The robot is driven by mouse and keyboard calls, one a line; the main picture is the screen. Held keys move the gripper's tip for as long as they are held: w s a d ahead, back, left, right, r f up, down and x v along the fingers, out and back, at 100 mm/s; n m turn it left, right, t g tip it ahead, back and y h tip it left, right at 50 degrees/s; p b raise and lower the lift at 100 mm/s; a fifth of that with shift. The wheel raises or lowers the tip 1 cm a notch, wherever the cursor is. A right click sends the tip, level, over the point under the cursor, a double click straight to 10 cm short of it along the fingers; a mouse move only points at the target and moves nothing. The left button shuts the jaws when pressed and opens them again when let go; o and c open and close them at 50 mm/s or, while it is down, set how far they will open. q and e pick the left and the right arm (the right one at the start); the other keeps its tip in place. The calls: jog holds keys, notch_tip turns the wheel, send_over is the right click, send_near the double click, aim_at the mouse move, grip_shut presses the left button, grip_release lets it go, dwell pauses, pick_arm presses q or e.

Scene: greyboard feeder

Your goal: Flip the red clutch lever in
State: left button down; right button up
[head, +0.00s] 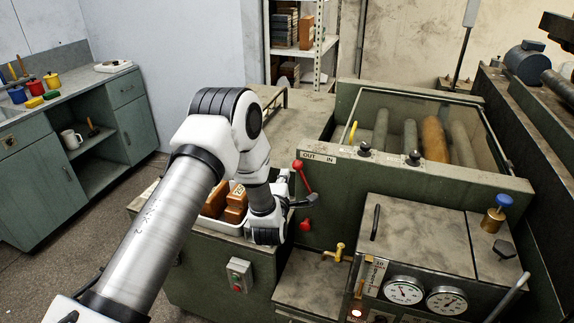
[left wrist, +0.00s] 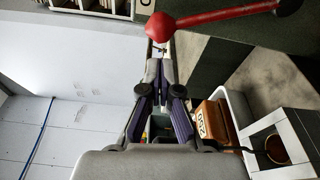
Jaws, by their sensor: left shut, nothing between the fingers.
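The red clutch lever (head: 304,178) stands on the green machine's front, its ball knob at the upper left, under the OUT end of an OUT/IN label (head: 318,157). In the left wrist view the red ball and rod (left wrist: 215,17) cross the top, the ball just beyond my fingertips in the picture. My left gripper (head: 314,200) is shut and empty, beside the lever's lower part. In the left wrist view its fingers (left wrist: 160,65) are together. I cannot tell whether they touch the lever. My right gripper is not in view.
A tray of orange-brown blocks (head: 228,203) lies left of the gripper, partly hidden by my arm. A second red knob (head: 305,225) sits below the lever. A brass tap (head: 338,252) and a gauge box (head: 425,250) stand to the right. Rollers (head: 434,139) lie behind.

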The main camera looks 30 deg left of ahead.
pick_arm(q)
jog(key=x, duration=0.4)
jog(key=shift+w+a+p, duration=0.1)
jog(key=shift+w+p, duration=0.2)
jog(key=shift+p, duration=0.1)
jog(key=d+m+b, duration=0.2)
jog(key=d, duration=0.1)
jog(key=w+d+r+m+b, duration=0.1)
jog(key=d+m+b, duration=0.1)
jog(key=d+m, duration=0.1)
jog(key=w+d+r+m+t+b, duration=0.1)
jog(key=d+m+b, duration=0.1)
jog(key=d, duration=0.1)
jog(key=shift+w+d+m+b, duration=0.1)
jog(key=shift+d+m+b, duration=0.05)
jog(key=shift+m+b, duration=0.15)
jog(key=shift+w+d+m+t, duration=0.1)
jog(key=shift+d+m+t, duration=0.2)
jog(key=shift+d, duration=0.05)
jog(key=shift+w+d+f+b, duration=0.1)
jog(key=shift+d+b, duration=0.55)
